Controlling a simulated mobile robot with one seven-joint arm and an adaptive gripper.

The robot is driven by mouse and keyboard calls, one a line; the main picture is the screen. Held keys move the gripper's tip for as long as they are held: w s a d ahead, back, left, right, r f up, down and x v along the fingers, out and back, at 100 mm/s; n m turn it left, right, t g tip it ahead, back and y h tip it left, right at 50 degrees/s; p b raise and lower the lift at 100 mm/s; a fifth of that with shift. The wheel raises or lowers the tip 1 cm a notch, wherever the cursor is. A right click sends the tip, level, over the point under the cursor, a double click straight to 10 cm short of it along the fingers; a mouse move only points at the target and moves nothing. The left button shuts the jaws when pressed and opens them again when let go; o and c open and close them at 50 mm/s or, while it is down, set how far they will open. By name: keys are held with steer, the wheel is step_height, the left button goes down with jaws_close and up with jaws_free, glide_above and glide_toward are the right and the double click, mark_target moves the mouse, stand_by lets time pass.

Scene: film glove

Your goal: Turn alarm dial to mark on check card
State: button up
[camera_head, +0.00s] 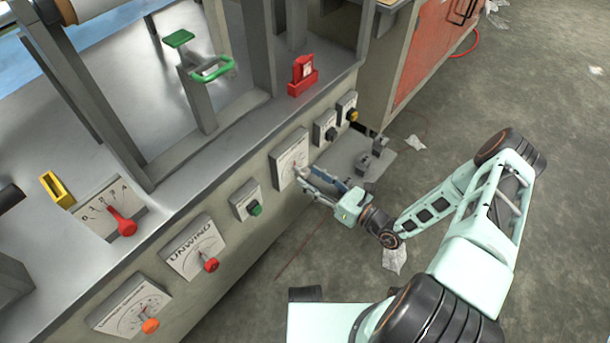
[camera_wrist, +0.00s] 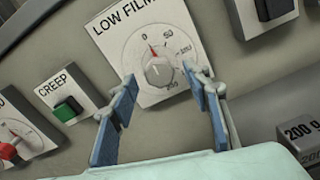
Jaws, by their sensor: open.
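The alarm dial is a silver knob (camera_wrist: 159,71) on a white plate (camera_wrist: 118,52) marked LOW FILM. Its red pointer tip points up, close to the 0. I cannot make out a check card; a red holder (camera_head: 303,75) with a small white face stands on the machine top.
A green CREEP button (camera_wrist: 68,108) sits left of the dial, and a black switch (camera_wrist: 275,8) to the right. A 200 g weight (camera_wrist: 302,137) is close by at lower right. The UNWIND dial (camera_head: 211,265) is farther left. Open floor lies right of the machine.

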mark_target(301, 171)
steer(key=shift+x, duration=1.4)
steer(key=shift+c, duration=0.4)
steer(key=c, duration=1.1)
steer(key=shift+m, duration=0.3)
steer(key=m, duration=0.4)
steer(key=shift+s+a+m, duration=0.1)
steer(key=shift+m, duration=2)
